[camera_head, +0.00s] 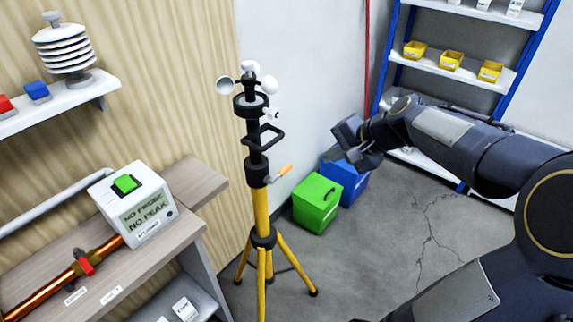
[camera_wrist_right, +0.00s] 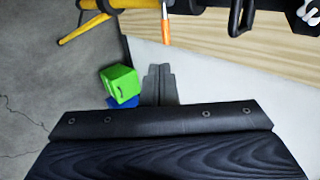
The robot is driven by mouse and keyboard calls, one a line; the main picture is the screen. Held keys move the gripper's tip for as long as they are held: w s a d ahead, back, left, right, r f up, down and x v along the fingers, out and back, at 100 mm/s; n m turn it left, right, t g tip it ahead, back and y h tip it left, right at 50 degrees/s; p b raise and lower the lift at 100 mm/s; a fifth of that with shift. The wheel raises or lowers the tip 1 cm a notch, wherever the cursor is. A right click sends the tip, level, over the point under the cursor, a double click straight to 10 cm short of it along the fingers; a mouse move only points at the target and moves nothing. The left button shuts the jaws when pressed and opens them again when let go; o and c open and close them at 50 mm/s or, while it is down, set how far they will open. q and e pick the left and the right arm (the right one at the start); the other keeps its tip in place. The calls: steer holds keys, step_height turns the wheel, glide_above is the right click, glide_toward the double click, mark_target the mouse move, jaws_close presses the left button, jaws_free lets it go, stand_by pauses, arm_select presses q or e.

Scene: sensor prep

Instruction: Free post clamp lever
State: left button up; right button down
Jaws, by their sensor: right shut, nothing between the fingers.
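A yellow tripod post (camera_head: 262,210) with a black upper mast stands in the middle of the head view. Its clamp lever (camera_head: 284,171) has an orange handle and sticks out to the right of the black collar (camera_head: 256,172), tilted upward. The lever's orange handle (camera_wrist_right: 165,31) also shows in the right wrist view, beyond the fingertips. My right gripper (camera_head: 334,155) is right of the lever, apart from it. Its fingers (camera_wrist_right: 159,72) are together with nothing between them. My left gripper is out of view.
Green (camera_head: 317,203) and blue (camera_head: 346,184) boxes sit on the floor behind the post, near the wall. A bench with a white device (camera_head: 135,203) is at left. A blue-framed shelf (camera_head: 475,72) with yellow bins is at back right. Cups (camera_head: 225,86) top the mast.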

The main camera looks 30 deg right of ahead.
steer(key=shift+s, duration=0.1)
steer(key=p, duration=0.2)
glide_toward(287, 170)
steer(key=x, duration=0.6)
steer(key=shift+f, duration=0.3)
steer(key=shift+w+d+f+m+g+y+b, duration=0.2)
steer(key=shift+w+f+m+g+y+b, duration=0.1)
steer(key=shift+f+y+b, duration=0.25)
step_height(287, 170, down, 7)
steer(key=s+a+m+g+y+b, duration=0.1)
steer(key=a+m+y, duration=0.1)
steer(key=m+y, duration=0.4)
steer(key=y, duration=0.5)
steer(key=shift+r+m, duration=0.15)
steer(key=shift+m, duration=0.15)
